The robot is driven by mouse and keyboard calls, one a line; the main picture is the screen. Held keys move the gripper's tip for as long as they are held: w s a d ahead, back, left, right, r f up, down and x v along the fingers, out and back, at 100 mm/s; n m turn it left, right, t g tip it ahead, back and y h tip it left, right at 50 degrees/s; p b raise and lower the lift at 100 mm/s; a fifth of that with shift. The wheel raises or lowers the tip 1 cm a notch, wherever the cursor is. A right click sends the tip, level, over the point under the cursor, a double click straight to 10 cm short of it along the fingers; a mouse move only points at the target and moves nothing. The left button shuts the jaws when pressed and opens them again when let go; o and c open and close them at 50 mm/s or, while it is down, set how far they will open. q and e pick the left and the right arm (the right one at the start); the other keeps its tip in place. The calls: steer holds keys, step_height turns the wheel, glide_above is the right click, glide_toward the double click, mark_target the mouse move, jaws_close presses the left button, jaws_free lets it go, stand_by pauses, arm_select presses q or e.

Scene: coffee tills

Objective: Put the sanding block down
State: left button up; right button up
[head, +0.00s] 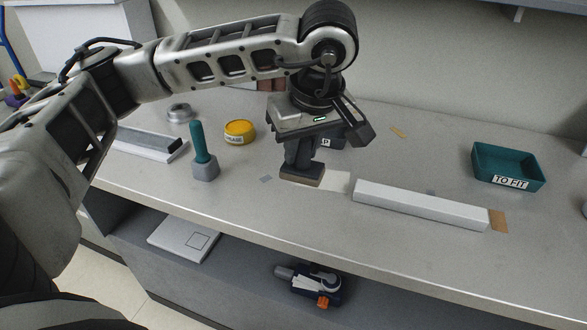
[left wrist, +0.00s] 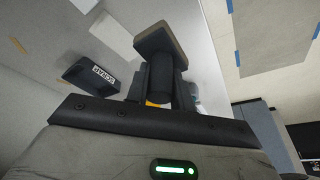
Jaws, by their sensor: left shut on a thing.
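The sanding block (head: 302,178), a dark block with a tan lower edge, is in my left gripper (head: 304,160) in the head view. The gripper points down over the bench (head: 250,195) and is shut on the block's upper part. The block is at or just above the bench top, at the left end of a pale strip (head: 336,182); I cannot tell whether it touches. In the left wrist view the sanding block (left wrist: 160,40) shows beyond the fingers (left wrist: 160,82). My right gripper is not in view.
A long white bar (head: 420,205) lies to the right, before a teal "TO FIT" tray (head: 508,168). A teal-handled tool (head: 202,155) and yellow grease tin (head: 240,132) stand left. A dark "SCRAP" container (left wrist: 90,73) is close behind the gripper. The front edge is near.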

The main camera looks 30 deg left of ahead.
arm_select(q)
steer(key=w+a+f, duration=0.1)
steer(key=w+f, duration=0.1)
steer(key=w+a+f+p, duration=0.1)
steer(key=a+f, duration=0.1)
steer(key=w+a+f, duration=0.2)
steer(key=f, duration=0.1)
steer(key=shift+w+a, duration=0.2)
steer(key=shift+w, duration=0.15)
steer(key=x, duration=0.1)
steer(key=p+x, duration=0.1)
steer(key=x, duration=0.1)
steer(key=shift+s+d+f, duration=0.1)
steer(key=shift+d+f, duration=0.05)
steer(key=shift+d, duration=0.1)
steer(key=shift+f, duration=0.15)
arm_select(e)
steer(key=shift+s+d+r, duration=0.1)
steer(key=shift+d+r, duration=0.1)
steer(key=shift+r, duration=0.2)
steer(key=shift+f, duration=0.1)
arm_select(q)
steer(key=o, duration=0.5)
steer(key=shift+f, duration=0.2)
steer(key=shift+c, duration=0.2)
steer(key=o, duration=0.4)
steer(key=shift+r, duration=0.1)
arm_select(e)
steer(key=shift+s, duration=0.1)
